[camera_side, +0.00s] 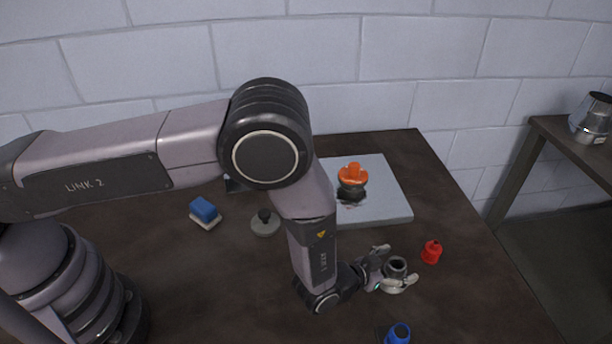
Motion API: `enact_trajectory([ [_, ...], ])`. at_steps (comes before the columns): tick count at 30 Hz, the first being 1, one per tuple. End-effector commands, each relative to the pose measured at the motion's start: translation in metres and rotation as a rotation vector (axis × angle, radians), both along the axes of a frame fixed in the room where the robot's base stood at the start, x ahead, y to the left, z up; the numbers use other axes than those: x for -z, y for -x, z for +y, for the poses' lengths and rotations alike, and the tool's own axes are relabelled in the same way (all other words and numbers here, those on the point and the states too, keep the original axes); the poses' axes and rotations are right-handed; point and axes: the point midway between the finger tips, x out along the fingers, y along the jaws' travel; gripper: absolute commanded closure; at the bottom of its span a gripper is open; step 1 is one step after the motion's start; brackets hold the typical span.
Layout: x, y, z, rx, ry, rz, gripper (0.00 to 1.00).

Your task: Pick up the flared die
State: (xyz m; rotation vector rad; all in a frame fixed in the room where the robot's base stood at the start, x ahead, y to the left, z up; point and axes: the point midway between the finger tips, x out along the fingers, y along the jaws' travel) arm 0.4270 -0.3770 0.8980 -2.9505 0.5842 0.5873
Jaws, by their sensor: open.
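My gripper (397,266) is low over the right part of the table, with its fingers spread open. A small grey round piece (396,265) with a dark hollow top sits between the fingers. I cannot tell whether the fingers touch it. A small red piece (431,252), wider at its base, stands just right of the gripper. A blue piece (398,334) stands at the front edge of the picture on a dark base. Which of these is the flared die is not clear from this view.
A white slab (393,194) bears an orange-topped dark piece (352,181). A blue and white block (204,213) and a grey disc with a dark knob (265,223) lie left of my forearm. A metal duct (591,118) stands on a side table (572,139).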

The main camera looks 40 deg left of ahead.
Motion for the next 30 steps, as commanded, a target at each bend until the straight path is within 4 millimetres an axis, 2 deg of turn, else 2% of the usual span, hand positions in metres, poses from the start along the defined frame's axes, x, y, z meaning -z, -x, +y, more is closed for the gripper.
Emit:
enact_trajectory([
  [7,0.0003,-0.0016,-0.0009,0.001,0.001,-0.001,0.30],
  [23,0.0003,-0.0012,-0.0007,0.000,0.001,0.000,1.00],
  [30,-0.0014,-0.0018,-0.0013,0.000,0.004,-0.003,1.00],
])
